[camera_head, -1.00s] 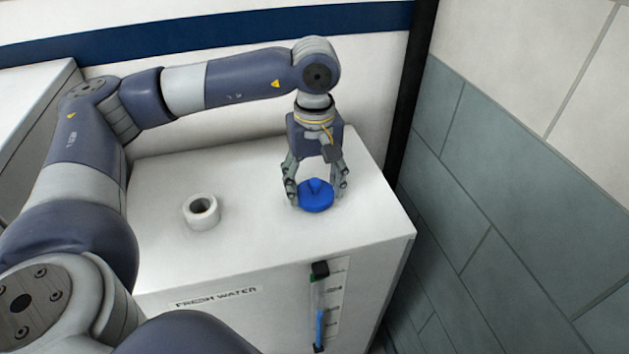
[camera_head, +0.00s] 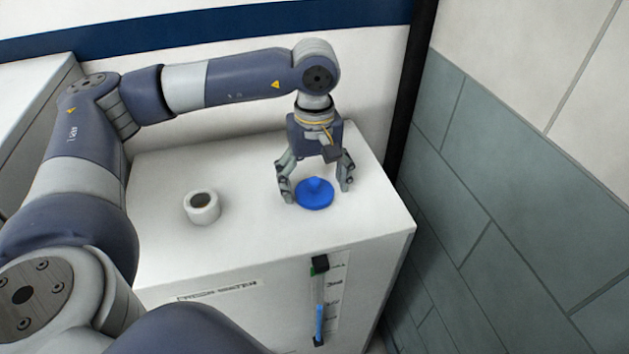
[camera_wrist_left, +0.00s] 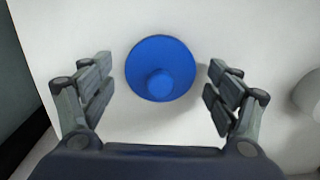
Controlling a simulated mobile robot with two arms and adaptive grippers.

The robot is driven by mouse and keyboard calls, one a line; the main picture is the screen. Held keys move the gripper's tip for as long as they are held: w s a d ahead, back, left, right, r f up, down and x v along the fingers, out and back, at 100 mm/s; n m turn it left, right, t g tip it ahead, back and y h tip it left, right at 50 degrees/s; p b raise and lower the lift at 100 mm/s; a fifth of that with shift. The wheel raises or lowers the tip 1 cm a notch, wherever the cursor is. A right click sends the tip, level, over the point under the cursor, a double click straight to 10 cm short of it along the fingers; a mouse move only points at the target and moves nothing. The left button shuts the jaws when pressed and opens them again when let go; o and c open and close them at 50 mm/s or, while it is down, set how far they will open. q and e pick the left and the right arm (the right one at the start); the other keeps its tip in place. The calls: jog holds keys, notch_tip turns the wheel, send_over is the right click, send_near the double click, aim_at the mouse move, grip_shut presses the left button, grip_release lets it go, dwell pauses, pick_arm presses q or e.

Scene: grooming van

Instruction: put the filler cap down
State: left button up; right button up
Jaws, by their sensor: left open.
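The blue filler cap (camera_head: 314,194) is a round disc with a raised knob. It rests on the white top of the fresh water tank (camera_head: 245,225), right of the open filler neck (camera_head: 202,208). My left gripper (camera_head: 316,190) is open around the cap, one finger on each side. In the left wrist view the cap (camera_wrist_left: 160,69) lies between the spread fingers of the gripper (camera_wrist_left: 160,85), with a clear gap on both sides. My right gripper is not in view.
A level gauge (camera_head: 319,300) runs down the tank's front face. A tiled wall (camera_head: 520,190) stands to the right, beyond a black post (camera_head: 412,90). A white surface (camera_head: 35,100) is at the far left. The tank top between neck and cap is bare.

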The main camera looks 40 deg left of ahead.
aim_at(315, 180)
pick_arm(q)
notch_tip(315, 180, up, 12)
jog(key=b, duration=0.1)
jog(key=shift+r, duration=0.15)
dwell(0.6)
